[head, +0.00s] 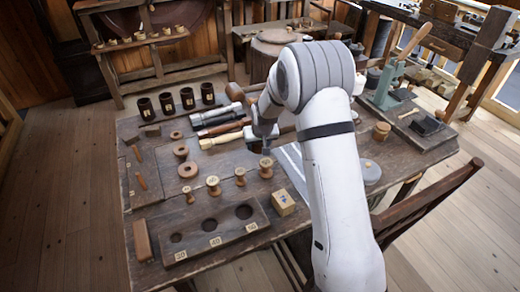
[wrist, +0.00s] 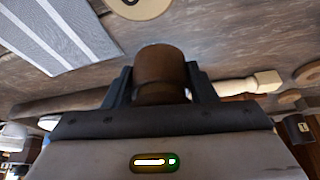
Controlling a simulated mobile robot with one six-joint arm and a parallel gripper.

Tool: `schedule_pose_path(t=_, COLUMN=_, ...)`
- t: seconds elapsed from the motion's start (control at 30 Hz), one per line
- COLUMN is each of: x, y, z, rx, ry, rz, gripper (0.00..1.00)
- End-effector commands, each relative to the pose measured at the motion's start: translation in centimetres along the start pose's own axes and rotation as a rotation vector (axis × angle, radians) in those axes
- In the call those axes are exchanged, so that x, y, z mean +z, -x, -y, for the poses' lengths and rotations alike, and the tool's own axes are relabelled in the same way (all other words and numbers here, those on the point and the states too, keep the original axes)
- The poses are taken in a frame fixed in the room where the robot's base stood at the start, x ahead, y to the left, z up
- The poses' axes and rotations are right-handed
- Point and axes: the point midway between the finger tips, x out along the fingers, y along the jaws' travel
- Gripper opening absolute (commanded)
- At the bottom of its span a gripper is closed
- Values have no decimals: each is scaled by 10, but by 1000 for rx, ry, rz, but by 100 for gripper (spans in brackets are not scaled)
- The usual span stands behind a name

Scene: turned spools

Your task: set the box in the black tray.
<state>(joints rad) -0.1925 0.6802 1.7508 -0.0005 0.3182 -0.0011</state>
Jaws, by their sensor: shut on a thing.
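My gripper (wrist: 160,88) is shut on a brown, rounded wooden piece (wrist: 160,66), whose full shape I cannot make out. In the head view my gripper (head: 264,143) is over the middle of the workbench, behind the spools, and my arm partly hides it. A small pale wooden box (head: 284,203) with a dark mark stands on the bench at the right end of the holed block, apart from my gripper. A small black item (head: 427,126) lies on the board at the bench's right; I cannot tell whether it is the black tray.
Several spools (head: 213,186) and rings stand behind the holed block (head: 215,232). Dark labelled cups (head: 187,98) line the back left. Mallets and tools (head: 220,128) lie near my gripper. A striped cloth (wrist: 58,35) lies nearby. A chair (head: 425,205) stands at the right.

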Motion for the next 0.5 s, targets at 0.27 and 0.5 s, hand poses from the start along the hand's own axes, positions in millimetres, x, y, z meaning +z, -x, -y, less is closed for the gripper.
schedule_pose_path(t=0.27, x=13, y=-29, z=1, rx=-1, ry=2, rz=3, gripper=24)
schedule_pose_path(t=0.5, x=15, y=-36, z=2, rx=-1, ry=2, rz=-1, gripper=24)
